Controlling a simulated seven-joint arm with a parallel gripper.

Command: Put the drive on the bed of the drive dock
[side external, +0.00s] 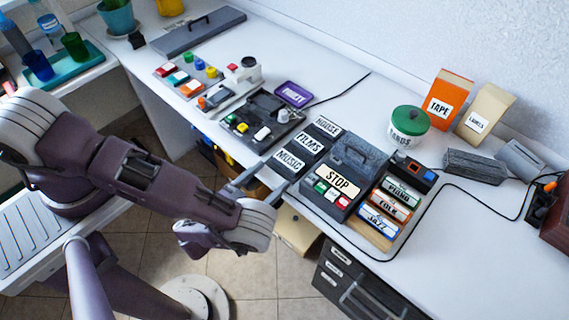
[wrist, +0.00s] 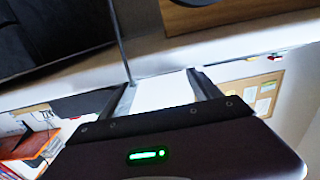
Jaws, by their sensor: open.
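My gripper (side external: 275,174) is open and empty at the front edge of the white counter, close to the case labelled MUSIC (side external: 289,160). Both fingers show apart in the wrist view (wrist: 162,82), with only a pale surface between them. No label reads drive or dock, so I cannot tell for sure which things these are. A small dark block with a blue face and an orange part (side external: 415,171) lies behind the cassettes. A black device with an orange part (side external: 541,204) stands at the far right, joined to a cable. A dark open device with coloured buttons (side external: 262,118) lies left of the cases.
A dark player labelled STOP (side external: 341,178) and cassettes labelled PIANO, FOLK and JAZZ (side external: 384,212) stand right of my gripper. A green-lidded jar (side external: 408,127), a TAPE box (side external: 446,100) and grey blocks (side external: 476,166) stand behind. A black cable crosses the counter; its right front is clear.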

